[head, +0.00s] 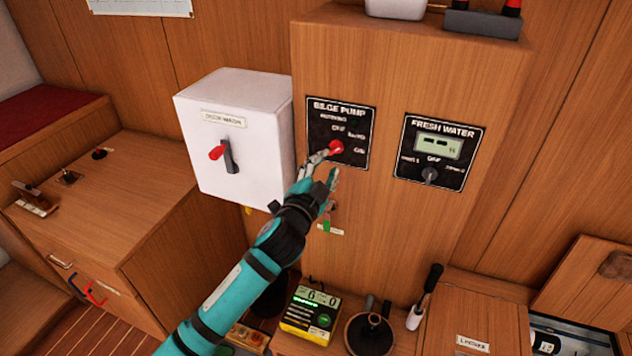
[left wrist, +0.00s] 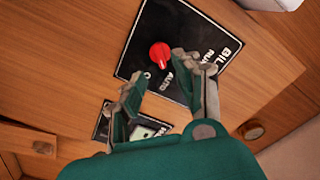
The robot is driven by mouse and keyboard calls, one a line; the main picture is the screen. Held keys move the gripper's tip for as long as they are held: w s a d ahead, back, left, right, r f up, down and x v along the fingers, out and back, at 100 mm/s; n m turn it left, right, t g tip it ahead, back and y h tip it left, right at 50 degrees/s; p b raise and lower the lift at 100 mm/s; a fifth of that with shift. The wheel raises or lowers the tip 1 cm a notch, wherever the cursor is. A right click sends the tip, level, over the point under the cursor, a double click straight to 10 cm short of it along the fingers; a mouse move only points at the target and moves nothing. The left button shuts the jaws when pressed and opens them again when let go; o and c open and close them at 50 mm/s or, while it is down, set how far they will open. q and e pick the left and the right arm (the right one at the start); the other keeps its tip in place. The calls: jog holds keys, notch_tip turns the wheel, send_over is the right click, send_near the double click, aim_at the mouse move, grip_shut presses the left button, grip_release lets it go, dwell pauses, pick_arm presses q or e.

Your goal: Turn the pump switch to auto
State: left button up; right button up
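The black bilge pump panel (head: 318,119) is on the wooden cabinet front, with a red knob (head: 336,147) at its lower right. Small labels surround the knob, mostly too blurred to read; one reads AUTO in the left wrist view. I cannot tell which label the knob points to. My left gripper (head: 328,164) is just below and in front of the knob, its fingers apart and empty. In the left wrist view the red knob (left wrist: 160,55) shows beyond the gap between the fingertips (left wrist: 156,68), with no clear contact. My right gripper is not in view.
A white box (head: 265,100) with a red-handled switch juts out left of the panel. A fresh water panel (head: 439,152) is to the right. The cabinet front between the panels is clear.

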pick_arm(q)
jog(key=v, duration=0.6)
